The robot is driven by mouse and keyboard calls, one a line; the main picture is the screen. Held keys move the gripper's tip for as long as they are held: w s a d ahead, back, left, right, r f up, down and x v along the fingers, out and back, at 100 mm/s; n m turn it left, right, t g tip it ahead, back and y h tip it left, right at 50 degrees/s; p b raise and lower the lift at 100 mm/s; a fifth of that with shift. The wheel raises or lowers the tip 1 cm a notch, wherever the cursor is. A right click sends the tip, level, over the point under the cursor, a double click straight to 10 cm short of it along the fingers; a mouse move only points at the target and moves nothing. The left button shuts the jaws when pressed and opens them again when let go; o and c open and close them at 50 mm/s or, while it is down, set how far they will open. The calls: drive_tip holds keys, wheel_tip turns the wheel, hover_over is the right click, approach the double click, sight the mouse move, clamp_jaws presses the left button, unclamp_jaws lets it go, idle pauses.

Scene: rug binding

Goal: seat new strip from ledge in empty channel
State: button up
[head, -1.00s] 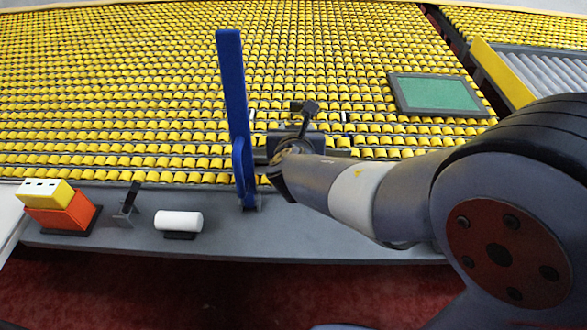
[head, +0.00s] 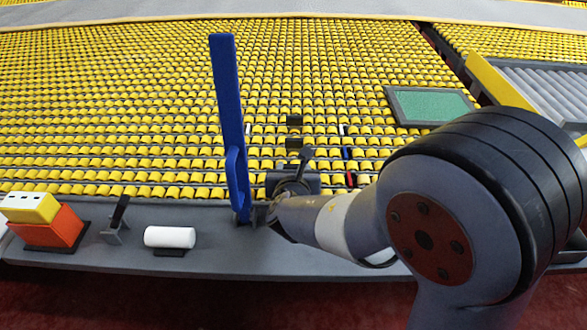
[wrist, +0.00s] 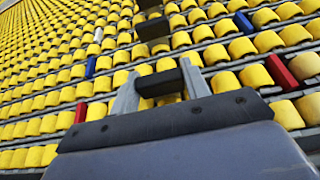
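My gripper (wrist: 158,82) points away over the near rows of yellow rollers. A short dark strip (wrist: 158,83) spans the space between its two grey fingers, which meet its ends. I cannot tell whether the strip touches the bed. My gripper (head: 290,184) hides this strip in the head view. Two other dark pieces lie beyond it among the rollers: a far one (head: 294,120) and a nearer one (head: 293,143). White, blue (wrist: 90,67) and red (wrist: 80,113) markers flank the rows. The grey ledge (head: 210,262) runs along the bed's front; no empty channel shows clearly.
A blue upright post (head: 228,110) with a handle stands close left of my gripper. The ledge also bears a white cylinder (head: 170,237), a dark upright piece (head: 117,213) and an orange-and-yellow block (head: 50,226). A green panel (head: 430,105) lies back right.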

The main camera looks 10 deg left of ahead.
drive_tip(key=o, duration=0.4)
drive_tip(key=shift+r+p, duration=0.25)
drive_tip(key=shift+p, duration=0.05)
drive_tip(key=p+v, duration=0.1)
drive_tip(key=v, duration=0.9)
drive_tip(key=shift+s+r+p, duration=0.1)
drive_tip(key=shift+s+p, duration=0.25)
drive_tip(key=shift+p, duration=0.05)
drive_tip(key=shift+s+d+r, duration=0.15)
drive_tip(key=shift+s+d, duration=0.1)
drive_tip(key=shift+s, duration=0.35)
drive_tip(key=shift+w, duration=0.1)
